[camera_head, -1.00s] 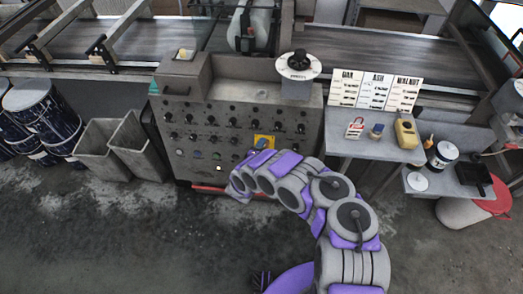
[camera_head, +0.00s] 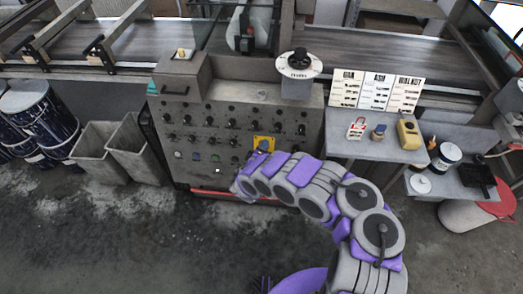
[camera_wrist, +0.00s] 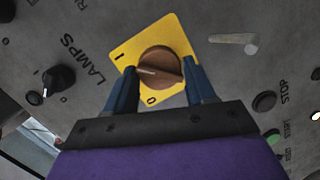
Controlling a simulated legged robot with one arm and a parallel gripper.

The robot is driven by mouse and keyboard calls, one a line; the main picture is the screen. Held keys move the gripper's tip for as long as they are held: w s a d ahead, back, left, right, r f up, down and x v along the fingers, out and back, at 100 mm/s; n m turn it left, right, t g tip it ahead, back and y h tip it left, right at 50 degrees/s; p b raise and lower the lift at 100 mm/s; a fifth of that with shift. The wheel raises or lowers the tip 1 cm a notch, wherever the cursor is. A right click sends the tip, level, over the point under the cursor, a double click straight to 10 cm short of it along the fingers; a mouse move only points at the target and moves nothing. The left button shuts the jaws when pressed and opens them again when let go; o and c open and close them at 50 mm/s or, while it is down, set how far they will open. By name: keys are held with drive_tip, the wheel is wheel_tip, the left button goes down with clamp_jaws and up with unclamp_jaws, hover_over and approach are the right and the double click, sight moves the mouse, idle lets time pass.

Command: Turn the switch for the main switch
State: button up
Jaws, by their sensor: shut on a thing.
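The main switch is a round orange-brown knob (camera_wrist: 159,68) on a yellow plate (camera_wrist: 177,37) marked I and 0. In the wrist view, a pale line on the knob points left, between the two marks. My gripper (camera_wrist: 160,78) has its blue fingers on either side of the knob and is shut on it. In the head view, the yellow plate (camera_head: 257,139) shows at the lower right of the grey control panel (camera_head: 185,155). My arm covers part of that area, and the knob itself cannot be made out there.
A black knob (camera_wrist: 58,78) labelled LAMPS, a pale lever (camera_wrist: 234,39) and a STOP button (camera_wrist: 264,101) sit around the switch. A small table (camera_head: 350,148) with a sanding block (camera_head: 408,132) stands right of the panel; grey bins (camera_head: 130,150) stand left. The floor in front is clear.

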drive_tip(key=shift+d+f, duration=0.1)
drive_tip(key=shift+d, duration=0.05)
drive_tip(key=o, duration=1)
drive_tip(key=p+v, duration=0.9)
drive_tip(key=v, duration=0.8)
drive_tip(key=shift+s, duration=0.15)
